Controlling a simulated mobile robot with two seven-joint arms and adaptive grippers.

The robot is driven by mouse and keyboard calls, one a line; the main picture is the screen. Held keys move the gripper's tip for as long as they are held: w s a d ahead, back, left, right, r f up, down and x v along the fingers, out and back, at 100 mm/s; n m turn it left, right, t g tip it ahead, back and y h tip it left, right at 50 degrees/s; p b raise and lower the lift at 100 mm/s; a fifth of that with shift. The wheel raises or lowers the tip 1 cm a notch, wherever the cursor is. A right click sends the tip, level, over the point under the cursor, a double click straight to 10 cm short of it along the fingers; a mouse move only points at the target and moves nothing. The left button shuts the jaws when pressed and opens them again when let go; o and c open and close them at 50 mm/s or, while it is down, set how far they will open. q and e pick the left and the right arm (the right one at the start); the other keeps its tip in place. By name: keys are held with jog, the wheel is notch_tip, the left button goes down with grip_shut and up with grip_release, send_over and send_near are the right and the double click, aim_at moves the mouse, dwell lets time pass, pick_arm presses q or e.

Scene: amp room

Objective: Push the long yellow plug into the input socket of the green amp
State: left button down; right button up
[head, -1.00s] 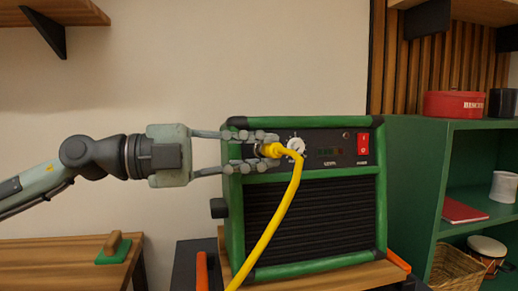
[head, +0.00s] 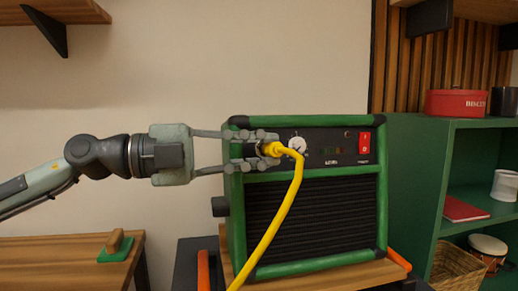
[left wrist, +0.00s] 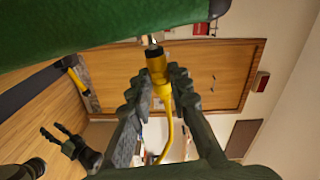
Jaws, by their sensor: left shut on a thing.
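The green amp (head: 315,177) stands upright with a dark control panel on top. My left gripper (head: 267,150) reaches in from the left and is shut on the yellow plug (head: 273,149) in front of the panel's left part. In the left wrist view the yellow plug (left wrist: 158,72) sits between the fingers, its metal tip pointing at the amp (left wrist: 110,28). Part of the tip shows by the amp; how deep it sits cannot be told. The fingers hide the input socket. My right gripper (left wrist: 52,130) shows in the left wrist view, open and empty.
A yellow cable (head: 279,225) hangs from the plug across the amp's front. A white knob (head: 297,145) is close right of the plug, and a red switch (head: 364,143) is farther right. A green shelf unit (head: 410,170) stands right of the amp. The wall side at left is open.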

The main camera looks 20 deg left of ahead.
pick_arm(q)
jog(key=shift+w+a, duration=0.15)
jog(key=shift+w, duration=0.05)
dwell(0.5)
jog(key=c, duration=1.3)
grip_release()
jog(key=shift+c, duration=0.2)
jog(key=shift+s, duration=0.1)
